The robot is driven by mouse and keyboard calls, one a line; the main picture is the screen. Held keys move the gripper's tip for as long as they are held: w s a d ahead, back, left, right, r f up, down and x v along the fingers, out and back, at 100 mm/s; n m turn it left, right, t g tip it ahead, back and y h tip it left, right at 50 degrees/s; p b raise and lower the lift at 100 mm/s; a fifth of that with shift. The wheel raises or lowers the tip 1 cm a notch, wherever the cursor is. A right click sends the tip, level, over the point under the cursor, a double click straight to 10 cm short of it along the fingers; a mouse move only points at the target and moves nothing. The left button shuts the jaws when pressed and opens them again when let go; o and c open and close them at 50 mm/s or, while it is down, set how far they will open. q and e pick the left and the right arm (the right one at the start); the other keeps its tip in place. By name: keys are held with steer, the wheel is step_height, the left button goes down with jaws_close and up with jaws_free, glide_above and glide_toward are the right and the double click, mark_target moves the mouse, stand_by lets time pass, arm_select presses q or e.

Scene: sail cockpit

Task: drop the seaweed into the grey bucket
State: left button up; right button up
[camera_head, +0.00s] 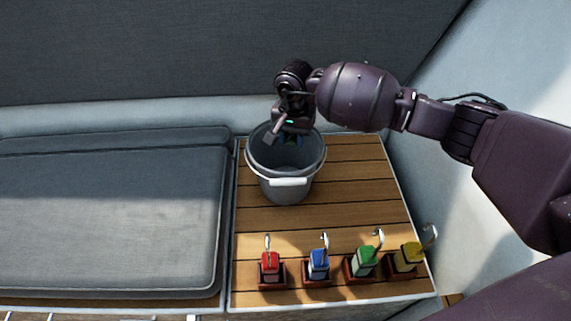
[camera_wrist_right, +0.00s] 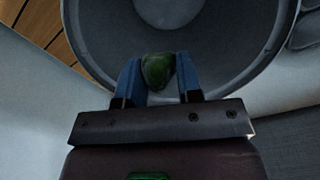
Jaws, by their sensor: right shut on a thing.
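The grey bucket (camera_head: 287,188) stands on the slatted wooden top, upright, with a white grip on its handle at the front. My right gripper (camera_head: 291,137) is over the bucket's mouth, pointing down. In the right wrist view my right gripper (camera_wrist_right: 159,80) is shut on the green seaweed (camera_wrist_right: 157,70), a small lump between its blue fingers. The bucket's inside wall and rim (camera_wrist_right: 277,50) surround the seaweed in that view. The seaweed is hardly visible in the head view, hidden by the gripper. My left gripper is not in view.
Several small coloured clutches with hooks stand along the front edge: red (camera_head: 270,264), blue (camera_head: 318,264), green (camera_head: 365,261) and yellow (camera_head: 408,256). A grey cushion (camera_head: 110,220) lies to the left. Bare wooden slats (camera_head: 350,190) are clear right of the bucket.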

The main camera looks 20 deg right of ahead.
steer(key=o, duration=1)
steer(key=shift+r, duration=0.25)
step_height(320, 180, up, 9)
steer(key=shift+r+p, duration=0.1)
steer(key=shift+p, duration=0.75)
steer(key=shift+r, duration=0.6)
